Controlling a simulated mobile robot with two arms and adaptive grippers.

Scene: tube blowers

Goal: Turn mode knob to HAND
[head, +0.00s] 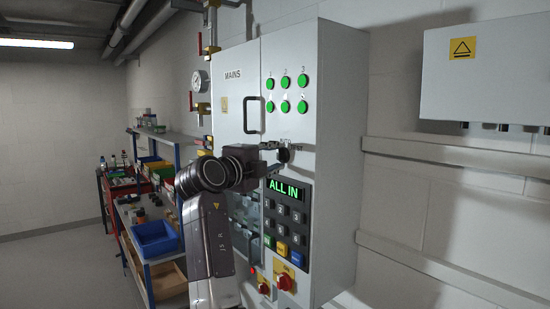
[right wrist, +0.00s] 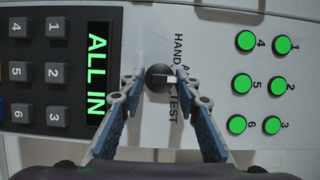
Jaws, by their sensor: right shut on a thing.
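The mode knob (right wrist: 158,77) is a small black round knob with a white pointer mark, on the grey cabinet front. In the right wrist view the picture is turned sideways, with HAND above, an A-word partly hidden, and TEST below. The white mark points right, toward the A-word, not HAND. My right gripper (right wrist: 160,82) has one finger on each side of the knob and is shut on it. In the head view my right gripper (head: 272,158) is at the knob (head: 283,155), covering most of the lettering. My left gripper is not in view.
The display (head: 285,189) reads ALL IN above a keypad (head: 291,217). Several green lights (head: 302,81) are lit above the knob. A door handle (head: 252,115) stands out left of the knob. Shelves with bins (head: 153,238) are at left.

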